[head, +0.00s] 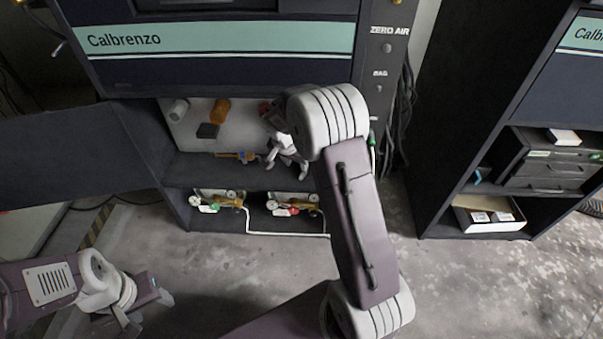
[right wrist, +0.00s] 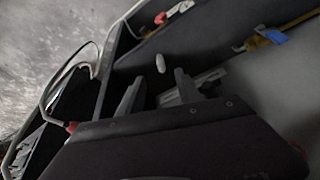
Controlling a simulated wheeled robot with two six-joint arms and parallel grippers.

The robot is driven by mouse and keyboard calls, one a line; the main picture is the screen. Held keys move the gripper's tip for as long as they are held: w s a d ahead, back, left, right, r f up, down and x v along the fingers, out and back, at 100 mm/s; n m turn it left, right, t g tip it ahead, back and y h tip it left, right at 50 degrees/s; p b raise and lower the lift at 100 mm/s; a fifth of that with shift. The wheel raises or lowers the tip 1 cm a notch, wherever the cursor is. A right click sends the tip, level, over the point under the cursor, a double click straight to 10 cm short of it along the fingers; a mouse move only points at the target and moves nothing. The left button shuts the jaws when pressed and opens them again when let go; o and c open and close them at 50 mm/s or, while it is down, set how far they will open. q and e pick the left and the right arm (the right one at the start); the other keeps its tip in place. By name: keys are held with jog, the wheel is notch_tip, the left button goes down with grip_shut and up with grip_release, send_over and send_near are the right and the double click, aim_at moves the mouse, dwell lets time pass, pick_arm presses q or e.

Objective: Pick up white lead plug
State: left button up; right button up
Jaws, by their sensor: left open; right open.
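A small white rounded piece, which looks like the white lead plug (right wrist: 160,63), shows in the right wrist view against a dark surface, just beyond the gap between my right fingertips. I cannot pick it out in the head view, where my right arm and gripper cover part of the shelf. My right gripper (head: 287,164) is open over the cabinet's shelf; its two fingers also show in the right wrist view (right wrist: 158,79), apart with nothing between them. My left gripper (head: 145,302) is open and empty over the floor at the lower left, far from the shelf.
Brass regulators (head: 228,200) with gauges sit in the lower bay. A white cable (head: 285,234) runs below. The Calbrenzo unit overhangs the shelf.

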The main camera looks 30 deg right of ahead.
aim_at(303, 174)
jog(key=b+x, duration=0.1)
jog(key=x, duration=0.2)
jog(key=d+b+x, duration=0.1)
jog(key=x, duration=0.1)
jog(key=shift+w+d+f, duration=0.1)
jog(key=shift+w+f, duration=0.1)
jog(key=shift+w+d+f, duration=0.1)
jog(key=shift+f, duration=0.1)
jog(key=b+x, duration=0.3)
jog(key=x, duration=0.2)
jog(key=shift+w, duration=0.1)
jog(key=shift+r, duration=0.1)
grip_shut()
